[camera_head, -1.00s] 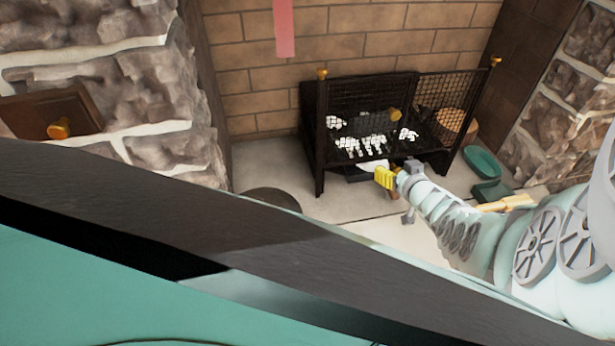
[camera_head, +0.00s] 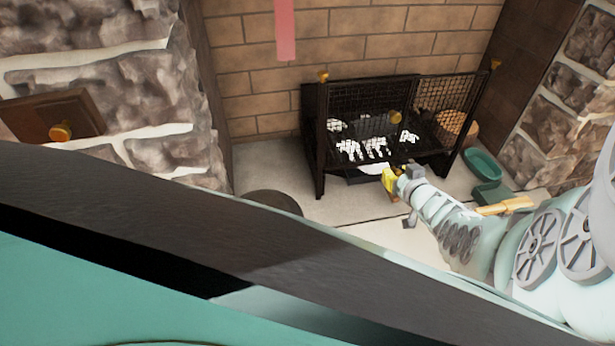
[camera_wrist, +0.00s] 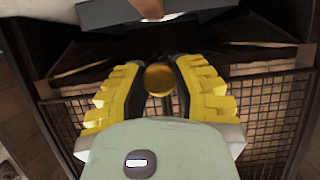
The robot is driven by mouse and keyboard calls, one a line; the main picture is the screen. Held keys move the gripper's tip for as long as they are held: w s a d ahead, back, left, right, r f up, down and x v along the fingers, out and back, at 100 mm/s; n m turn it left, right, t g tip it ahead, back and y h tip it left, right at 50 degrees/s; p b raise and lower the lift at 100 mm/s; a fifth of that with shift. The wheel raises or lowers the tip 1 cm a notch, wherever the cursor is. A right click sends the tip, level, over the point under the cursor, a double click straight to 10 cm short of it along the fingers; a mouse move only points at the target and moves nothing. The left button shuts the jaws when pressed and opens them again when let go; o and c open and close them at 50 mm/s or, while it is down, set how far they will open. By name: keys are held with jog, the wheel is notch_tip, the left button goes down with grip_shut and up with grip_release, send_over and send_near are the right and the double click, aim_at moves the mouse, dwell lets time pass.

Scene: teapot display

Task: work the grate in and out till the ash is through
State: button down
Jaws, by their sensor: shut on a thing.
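A black fire basket with mesh sides (camera_head: 324,130) stands against the brick wall in the head view. White ash lumps (camera_head: 375,147) lie inside it on the grate. A pale patch of ash (camera_head: 371,169) shows low at the front, below the lumps. My gripper (camera_head: 391,181), with yellow fingers, is at the basket's lower front edge. In the wrist view my gripper (camera_wrist: 158,84) is shut around a round brass knob (camera_wrist: 158,78). What the knob joins to is mostly hidden.
A green oval dish (camera_head: 482,164) and a green tray (camera_head: 492,192) lie on the hearth right of my gripper. A wooden-handled tool (camera_head: 505,206) is near my arm. Stone walls flank the hearth. Bare floor (camera_head: 270,170) lies left of the basket.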

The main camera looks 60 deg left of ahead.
jog(key=d, duration=0.1)
jog(key=s+d+p, duration=0.1)
jog(key=d+p, duration=0.1)
jog(key=shift+s+d+r, duration=0.15)
jog(key=shift+s+d, duration=0.1)
jog(key=shift+d, duration=0.05)
jog(key=c, duration=0.7)
grip_release()
jog(key=shift+d, duration=0.25)
jog(key=shift+v, duration=5.85)
